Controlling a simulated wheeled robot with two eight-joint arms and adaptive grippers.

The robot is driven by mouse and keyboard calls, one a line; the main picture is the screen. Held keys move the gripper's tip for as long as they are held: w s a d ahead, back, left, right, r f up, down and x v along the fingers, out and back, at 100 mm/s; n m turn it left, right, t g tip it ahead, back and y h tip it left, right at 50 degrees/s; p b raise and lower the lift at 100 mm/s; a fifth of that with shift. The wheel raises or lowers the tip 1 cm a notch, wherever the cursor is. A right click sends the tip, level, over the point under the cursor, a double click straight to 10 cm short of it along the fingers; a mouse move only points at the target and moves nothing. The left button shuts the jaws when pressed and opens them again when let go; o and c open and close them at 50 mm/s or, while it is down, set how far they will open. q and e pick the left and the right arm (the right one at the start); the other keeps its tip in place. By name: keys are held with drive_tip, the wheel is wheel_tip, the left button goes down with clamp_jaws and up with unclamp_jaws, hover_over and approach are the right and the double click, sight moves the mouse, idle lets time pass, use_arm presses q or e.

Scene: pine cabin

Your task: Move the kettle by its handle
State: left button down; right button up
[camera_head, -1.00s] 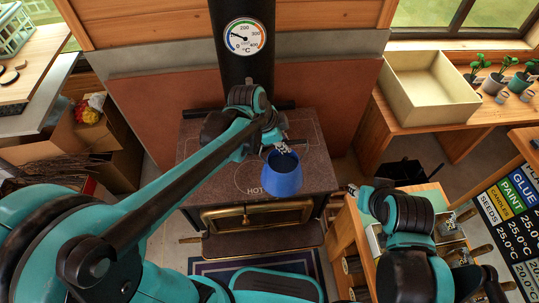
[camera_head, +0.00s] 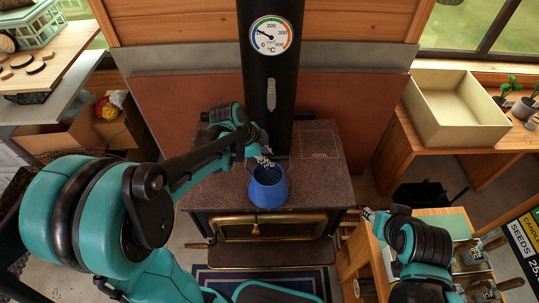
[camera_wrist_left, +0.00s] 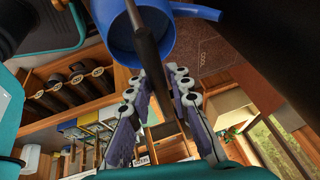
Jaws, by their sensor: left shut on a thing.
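The blue kettle (camera_head: 268,188) is over the front middle of the dark stove top (camera_head: 325,185). I cannot tell whether its base touches the stove. My left gripper (camera_head: 262,163) reaches it from behind and left, shut on its handle. In the left wrist view, the kettle's blue body (camera_wrist_left: 108,32) is at the top, and its dark handle (camera_wrist_left: 146,50) runs down between the fingers (camera_wrist_left: 155,110). A patch marked COOL (camera_head: 320,155) is bare at the stove's back right. My right gripper (camera_head: 369,214) is beside the stove's right front; its finger opening is unclear.
A black stovepipe with a dial gauge (camera_head: 270,36) rises behind the stove. A brass rail (camera_head: 258,221) runs along its front. A wooden tool rack (camera_head: 350,250) stands close at the right. A cream box (camera_head: 455,107) sits on the right bench.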

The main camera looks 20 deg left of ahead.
use_arm(q)
drive_tip(key=shift+f, duration=0.7)
drive_tip(key=shift+r, duration=0.1)
drive_tip(key=c, duration=1.4)
unclamp_jaws()
